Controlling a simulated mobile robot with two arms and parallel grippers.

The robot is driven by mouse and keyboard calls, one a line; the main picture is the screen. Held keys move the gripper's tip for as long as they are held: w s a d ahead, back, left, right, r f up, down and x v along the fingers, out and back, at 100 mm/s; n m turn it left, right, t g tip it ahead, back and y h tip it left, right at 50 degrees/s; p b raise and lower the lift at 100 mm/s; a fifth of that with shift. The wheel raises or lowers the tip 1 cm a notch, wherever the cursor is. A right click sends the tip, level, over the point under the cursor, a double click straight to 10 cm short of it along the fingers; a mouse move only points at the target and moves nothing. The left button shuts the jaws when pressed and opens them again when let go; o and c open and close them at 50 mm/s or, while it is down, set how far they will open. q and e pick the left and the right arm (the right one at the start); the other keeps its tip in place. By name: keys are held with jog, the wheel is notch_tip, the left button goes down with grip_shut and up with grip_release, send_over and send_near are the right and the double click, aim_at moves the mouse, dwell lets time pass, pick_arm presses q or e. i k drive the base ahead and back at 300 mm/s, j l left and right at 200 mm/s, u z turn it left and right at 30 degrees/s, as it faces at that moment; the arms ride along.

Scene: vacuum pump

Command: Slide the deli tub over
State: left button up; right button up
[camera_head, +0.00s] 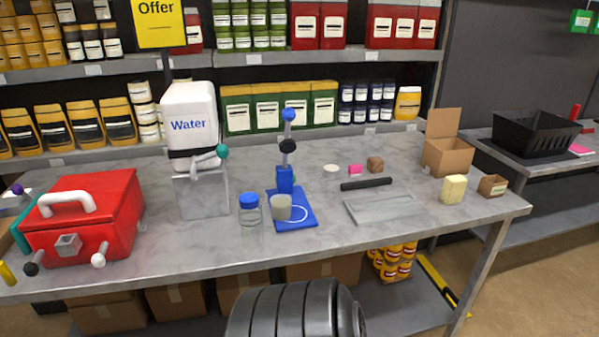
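The deli tub seems to be the small pale, greyish-beige cup (281,208) on the blue base plate (304,221) in the head view. It stands upright toward the left of the plate. A white ring (296,214) is marked on the plate. The tub is beside the ring and seems to overlap its left edge. A blue upright post (285,180) with a black joint and a blue knob stands at the back of the plate. Neither of my grippers is in view.
A blue-lidded jar (250,211) stands just left of the plate. A water container (189,122) on a clear stand and a red toolbox (92,215) are farther left. A black bar (366,184) and a flat clear tray (383,209) lie to the right.

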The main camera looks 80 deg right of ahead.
aim_at(281, 203)
jog(key=z, duration=2.6)
